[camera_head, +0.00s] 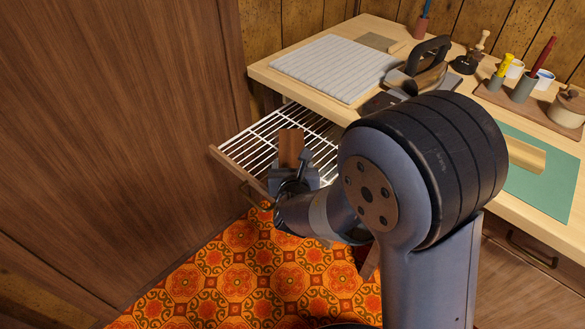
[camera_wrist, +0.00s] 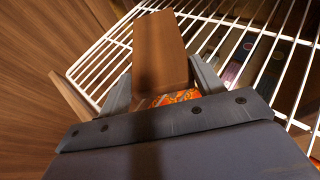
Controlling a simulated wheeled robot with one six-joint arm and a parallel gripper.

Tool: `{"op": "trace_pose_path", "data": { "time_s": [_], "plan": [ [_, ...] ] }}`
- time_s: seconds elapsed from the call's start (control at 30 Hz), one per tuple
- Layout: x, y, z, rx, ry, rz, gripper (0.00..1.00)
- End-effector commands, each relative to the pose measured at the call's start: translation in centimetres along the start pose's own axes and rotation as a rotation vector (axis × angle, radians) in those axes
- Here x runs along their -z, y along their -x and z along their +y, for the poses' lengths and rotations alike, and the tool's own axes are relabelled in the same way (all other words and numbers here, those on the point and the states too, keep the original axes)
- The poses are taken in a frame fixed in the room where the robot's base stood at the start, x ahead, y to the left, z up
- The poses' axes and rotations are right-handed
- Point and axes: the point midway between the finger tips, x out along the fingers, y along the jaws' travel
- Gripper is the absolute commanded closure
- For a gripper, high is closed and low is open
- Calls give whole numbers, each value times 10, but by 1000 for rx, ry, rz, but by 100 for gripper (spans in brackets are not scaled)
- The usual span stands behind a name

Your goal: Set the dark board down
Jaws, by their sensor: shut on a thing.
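The dark board (camera_wrist: 158,50) is a brown wooden piece gripped between the two fingers of my gripper (camera_wrist: 160,85) in the wrist view. In the head view the board (camera_head: 290,148) stands out beyond my gripper (camera_head: 293,172), over the white wire rack (camera_head: 248,146) of the pulled-out drawer. My gripper is shut on the board's near end. I cannot tell whether the board touches the wires. The rack also shows in the wrist view (camera_wrist: 100,62), on both sides of the board.
The worktable (camera_head: 268,68) above the rack carries a pale ribbed mat (camera_head: 335,66), a flat iron (camera_head: 425,68), a green mat (camera_head: 535,190) and several tools. A tall wooden panel (camera_head: 120,120) stands close on the left. Patterned carpet (camera_head: 225,275) lies below.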

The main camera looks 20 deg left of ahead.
Motion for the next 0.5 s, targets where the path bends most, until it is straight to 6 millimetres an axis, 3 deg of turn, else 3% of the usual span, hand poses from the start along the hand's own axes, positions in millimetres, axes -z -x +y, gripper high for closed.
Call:
{"op": "trace_pose_path", "data": {
  "time_s": [0.5],
  "plan": [
    [7, -3, 0, 0, -1, -2, 65]
  ]
}}
